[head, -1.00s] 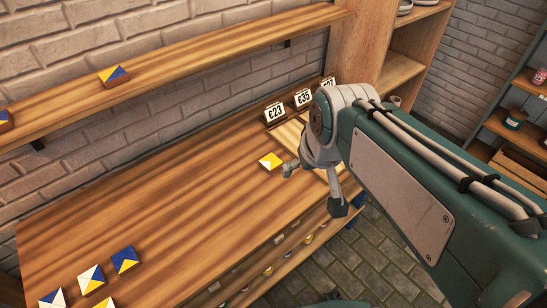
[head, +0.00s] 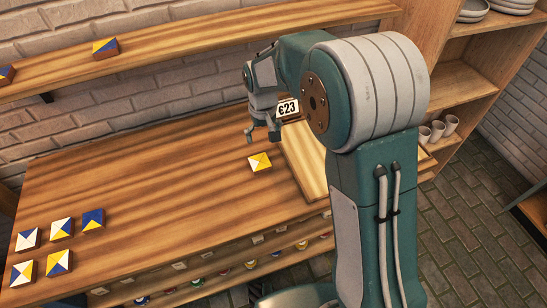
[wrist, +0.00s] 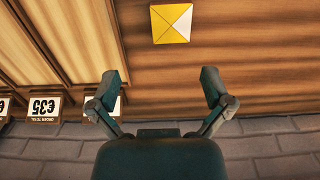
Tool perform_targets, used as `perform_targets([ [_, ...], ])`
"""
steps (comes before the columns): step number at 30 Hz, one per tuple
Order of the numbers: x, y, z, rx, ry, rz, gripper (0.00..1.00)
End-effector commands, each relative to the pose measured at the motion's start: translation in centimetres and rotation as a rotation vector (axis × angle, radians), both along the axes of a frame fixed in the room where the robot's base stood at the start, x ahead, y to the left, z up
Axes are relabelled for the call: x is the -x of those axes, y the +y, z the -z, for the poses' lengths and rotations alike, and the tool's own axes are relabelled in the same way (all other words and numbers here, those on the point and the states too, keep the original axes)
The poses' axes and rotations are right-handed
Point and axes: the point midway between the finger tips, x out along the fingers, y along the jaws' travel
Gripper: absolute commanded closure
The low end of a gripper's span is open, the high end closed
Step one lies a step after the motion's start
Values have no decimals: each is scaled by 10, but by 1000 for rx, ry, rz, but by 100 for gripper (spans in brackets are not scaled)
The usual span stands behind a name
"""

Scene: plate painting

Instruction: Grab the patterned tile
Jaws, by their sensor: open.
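A yellow and white patterned tile (head: 260,162) lies alone on the wooden counter, left of a paler board. In the wrist view the tile (wrist: 171,24) is at the top, beyond my fingertips and a little right of the middle. My gripper (head: 263,133) is above the counter, on the wall side of the tile. In the wrist view my gripper (wrist: 160,76) has its two fingers spread with nothing between them. More patterned tiles in blue, white and yellow, such as one (head: 93,219), lie grouped at the counter's left end.
A wall shelf (head: 190,36) holds two tiles, including one (head: 105,48). Price signs (head: 288,108) stand at the back by the pale board (head: 308,160). Cups (head: 437,130) sit on shelving at right. The counter's middle (head: 170,185) is clear.

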Motion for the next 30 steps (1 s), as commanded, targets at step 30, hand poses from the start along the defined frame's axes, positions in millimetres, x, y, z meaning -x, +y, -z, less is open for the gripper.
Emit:
perform_targets([
  [30, 0, 7, 114, 1, 7, -7, 0],
])
